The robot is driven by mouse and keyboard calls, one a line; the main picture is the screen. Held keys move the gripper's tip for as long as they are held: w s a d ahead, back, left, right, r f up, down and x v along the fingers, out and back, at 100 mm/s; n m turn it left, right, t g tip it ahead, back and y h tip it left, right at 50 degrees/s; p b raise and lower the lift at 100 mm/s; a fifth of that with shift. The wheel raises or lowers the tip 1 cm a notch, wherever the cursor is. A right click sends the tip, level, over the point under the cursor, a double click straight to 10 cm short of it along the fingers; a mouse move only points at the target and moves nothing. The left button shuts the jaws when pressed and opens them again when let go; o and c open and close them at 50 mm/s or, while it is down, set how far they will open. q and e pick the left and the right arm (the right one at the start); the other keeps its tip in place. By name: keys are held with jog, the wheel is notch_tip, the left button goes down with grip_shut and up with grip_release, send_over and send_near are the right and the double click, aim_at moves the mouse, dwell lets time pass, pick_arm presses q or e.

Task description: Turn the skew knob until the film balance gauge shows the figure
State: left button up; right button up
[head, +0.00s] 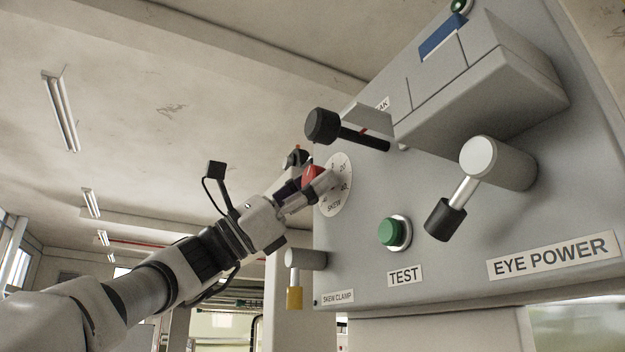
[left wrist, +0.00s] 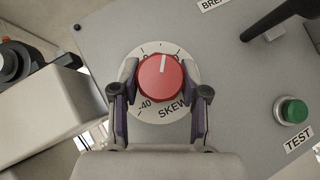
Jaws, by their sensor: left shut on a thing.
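The red skew knob (left wrist: 161,78) with a white pointer line sits on a round white dial marked SKEW (left wrist: 150,103) in the left wrist view. Its pointer points almost straight up in that view, near the top marks. My left gripper (left wrist: 160,88) is shut on the knob, one finger on each side. In the head view the gripper (head: 312,184) reaches the panel from the left and partly covers the knob (head: 311,174) and the dial (head: 341,190). I cannot make out a film balance gauge or its reading. My right gripper is not in view.
The grey panel (head: 460,255) carries a green TEST button (head: 390,231), a lever (head: 456,200) above the EYE POWER label, a black-handled lever (head: 345,131) above the dial, and a yellow-tipped SKEW CLAMP lever (head: 296,290) below my left gripper. A grey housing (head: 490,90) juts out at the upper right.

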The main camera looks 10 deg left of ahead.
pick_arm(q)
jog(key=shift+m+g+y, duration=0.3)
jog(key=shift+m+g, duration=0.9)
jog(key=shift+m, duration=0.2)
jog(key=o, duration=1.1)
jog(key=shift+o, duration=0.2)
